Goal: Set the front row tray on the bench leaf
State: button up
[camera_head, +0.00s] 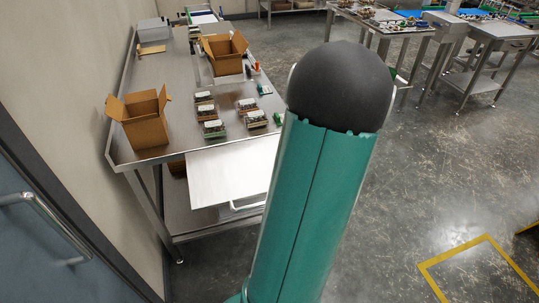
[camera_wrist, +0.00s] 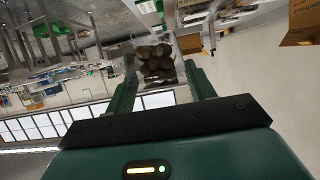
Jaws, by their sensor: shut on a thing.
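In the wrist view my gripper (camera_wrist: 161,76) is shut on a clear clamshell tray (camera_wrist: 158,98) filled with round brown items, with a finger on each side. In the head view my green arm with its dark round joint hides the gripper and this tray. The bench leaf (camera_head: 228,176) is a bare, pale metal panel at the near end of the bench, its right part hidden behind my arm. Several other trays stand on the bench beyond the leaf, among them a near left one (camera_head: 214,129) and a near right one (camera_head: 256,119).
An open cardboard box (camera_head: 144,122) stands at the bench's left edge and another (camera_head: 225,58) farther back. Open floor (camera_head: 440,160) lies to the right.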

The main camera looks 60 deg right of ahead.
jog(key=w+a+f, duration=0.1)
jog(key=a+f, duration=0.1)
jog(key=w+a+f, duration=0.1)
jog(key=a+f, duration=0.1)
jog(key=a, duration=0.1)
jog(key=w+a+f, duration=0.2)
jog(key=f, duration=0.1)
jog(key=shift+a+f, duration=0.1)
jog(key=shift+a, duration=0.05)
jog(key=shift+w+a+f, duration=0.1)
jog(key=shift+f, duration=0.85)
jog(key=shift+w+a+f, duration=0.1)
jog(key=shift+f, duration=0.8)
jog(key=shift+f, duration=0.1)
jog(key=o, duration=1)
